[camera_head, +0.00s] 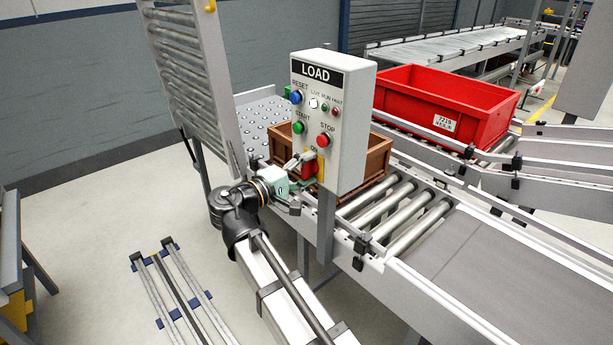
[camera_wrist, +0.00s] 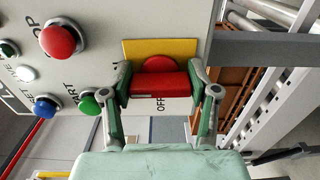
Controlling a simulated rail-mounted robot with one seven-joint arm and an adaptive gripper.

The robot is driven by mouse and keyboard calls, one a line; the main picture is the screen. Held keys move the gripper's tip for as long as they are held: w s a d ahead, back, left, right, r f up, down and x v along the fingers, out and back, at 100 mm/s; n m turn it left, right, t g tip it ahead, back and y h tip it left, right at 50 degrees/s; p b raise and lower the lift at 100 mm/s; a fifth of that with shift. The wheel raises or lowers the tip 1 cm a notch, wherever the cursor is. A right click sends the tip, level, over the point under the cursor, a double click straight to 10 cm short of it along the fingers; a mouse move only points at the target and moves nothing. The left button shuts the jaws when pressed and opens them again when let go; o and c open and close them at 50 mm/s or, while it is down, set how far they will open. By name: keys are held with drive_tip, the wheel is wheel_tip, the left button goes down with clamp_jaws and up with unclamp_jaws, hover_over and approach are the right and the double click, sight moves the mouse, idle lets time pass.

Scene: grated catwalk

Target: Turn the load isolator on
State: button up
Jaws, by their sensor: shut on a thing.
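The load isolator is a red rotary handle (camera_wrist: 159,88) on a yellow plate (camera_wrist: 187,48) near the bottom of the grey LOAD panel (camera_head: 341,120). My gripper (camera_wrist: 161,85) has one finger at each end of the red handle and is shut on it. In the wrist view, an OFF label shows beside the handle, partly covered by it. In the head view, the red handle (camera_head: 308,170) is partly hidden by my gripper (camera_head: 303,168). The panel's lamps are too small to tell if lit.
Above the isolator are the red STOP button (camera_head: 323,140), green START button (camera_head: 299,127) and blue RESET button (camera_head: 296,97). A brown crate (camera_head: 378,160) stands on the rollers behind the panel. A red bin (camera_head: 440,105) stands farther back. A metal post (camera_head: 326,230) supports the panel.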

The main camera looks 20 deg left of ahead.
drive_tip(key=shift+m, duration=0.3)
drive_tip(key=o, duration=1.2)
drive_tip(key=shift+c, duration=0.2)
drive_tip(key=v, duration=1.2)
